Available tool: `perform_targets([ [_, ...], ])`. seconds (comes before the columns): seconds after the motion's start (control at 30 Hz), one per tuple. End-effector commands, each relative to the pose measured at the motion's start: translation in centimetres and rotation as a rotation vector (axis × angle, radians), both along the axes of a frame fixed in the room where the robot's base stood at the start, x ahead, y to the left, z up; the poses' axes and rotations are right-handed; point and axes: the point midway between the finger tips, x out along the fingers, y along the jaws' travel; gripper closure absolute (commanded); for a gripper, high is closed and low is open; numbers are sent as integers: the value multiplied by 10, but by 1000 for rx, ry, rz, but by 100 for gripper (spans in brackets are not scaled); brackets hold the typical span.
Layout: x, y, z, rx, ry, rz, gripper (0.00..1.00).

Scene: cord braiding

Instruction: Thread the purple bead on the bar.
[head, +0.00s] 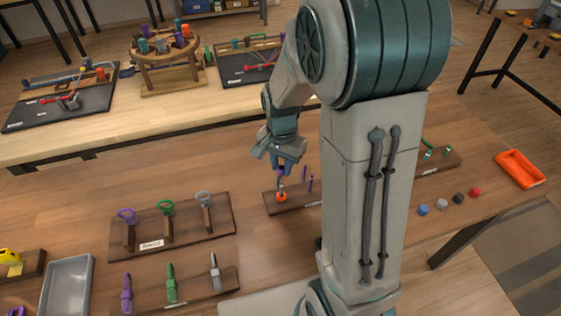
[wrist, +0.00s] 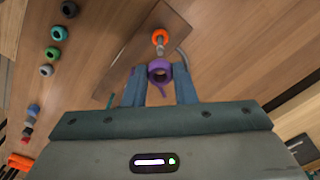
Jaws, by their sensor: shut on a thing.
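My gripper (head: 283,163) is above the left end of a dark wooden board (head: 272,207), with its fingers pointing down. In the wrist view my gripper (wrist: 159,78) is shut on the purple bead (wrist: 159,69), a ring with its hole showing between the fingertips. The purple bead (head: 281,171) is small and partly hidden in the head view. An orange bead (wrist: 160,36) is just beyond it, with a short pale bar end (wrist: 161,49) beside it. The orange bead (head: 282,197) is low at the board. I cannot tell whether the purple bead touches the bar.
Thin purple upright pieces (head: 311,184) stand right of my gripper on the board. Loose blue (head: 423,210), grey, black and red (head: 475,193) beads lie at right, near an orange tray (head: 520,169). A rack with ring-handled tools (head: 180,240) stands at left. My arm hides the board's middle.

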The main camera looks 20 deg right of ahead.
Motion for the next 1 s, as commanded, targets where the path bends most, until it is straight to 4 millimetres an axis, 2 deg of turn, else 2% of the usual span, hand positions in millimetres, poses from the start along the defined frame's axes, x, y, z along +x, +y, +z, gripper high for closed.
perform_targets([
  [0.03,0,0,-7,0,0,0,96],
  [0.5,0,1,-39,0,0,2,96],
  [1.0,0,1,-46,1,-1,2,96],
])
